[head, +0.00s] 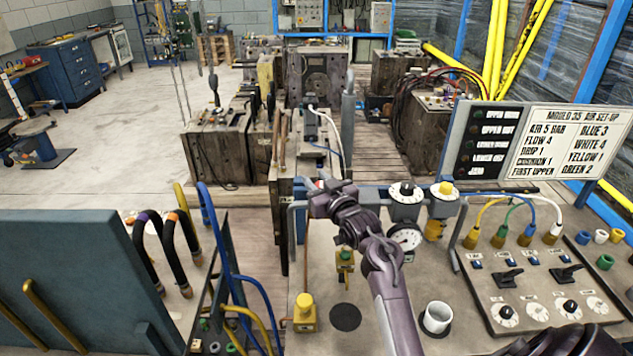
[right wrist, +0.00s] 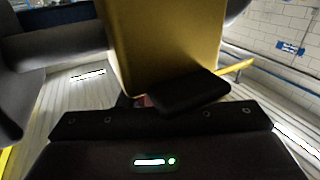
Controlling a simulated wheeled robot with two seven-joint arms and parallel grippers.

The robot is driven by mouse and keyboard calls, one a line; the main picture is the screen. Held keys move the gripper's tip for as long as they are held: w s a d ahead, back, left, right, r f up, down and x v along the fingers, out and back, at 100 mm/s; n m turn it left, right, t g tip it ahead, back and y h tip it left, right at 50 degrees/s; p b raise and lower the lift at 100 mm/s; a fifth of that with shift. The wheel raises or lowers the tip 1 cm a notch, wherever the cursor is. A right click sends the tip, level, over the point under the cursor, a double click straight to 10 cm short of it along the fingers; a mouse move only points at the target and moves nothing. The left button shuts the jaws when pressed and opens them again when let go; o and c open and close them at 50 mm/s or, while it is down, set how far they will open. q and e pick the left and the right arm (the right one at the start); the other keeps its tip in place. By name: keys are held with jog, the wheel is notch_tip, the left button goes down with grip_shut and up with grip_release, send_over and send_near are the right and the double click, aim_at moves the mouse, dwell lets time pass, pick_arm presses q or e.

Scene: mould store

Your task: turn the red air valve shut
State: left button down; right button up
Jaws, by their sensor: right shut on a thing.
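My right arm reaches up from the lower right in the head view. Its gripper (head: 322,200) is at the back left of the grey bench panel, beside the air gauge. In the right wrist view a large brass-yellow block (right wrist: 165,45) fills the upper middle, close to the camera. A small red piece of the air valve (right wrist: 146,100) shows below it, beside a dark finger. My right gripper is shut on the red valve, mostly hidden by the gripper itself. A speck of red also shows at the gripper in the head view. My left gripper is not in view.
A pressure gauge (head: 405,237) and a regulator with a yellow knob (head: 442,208) stand right of the gripper. A white cup (head: 436,318) stands nearer. A hose panel (head: 540,290) and a sign (head: 560,150) are at right. Blue hoses (head: 222,250) arch at left.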

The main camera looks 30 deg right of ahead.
jog(key=o, duration=1)
jog(key=shift+c, duration=0.2)
jog(key=shift+s, duration=0.1)
jog(key=shift+s+f, duration=0.1)
jog(key=shift+s, duration=0.25)
jog(key=s+b, duration=0.2)
jog(key=s, duration=0.5)
jog(key=shift+a, duration=0.35)
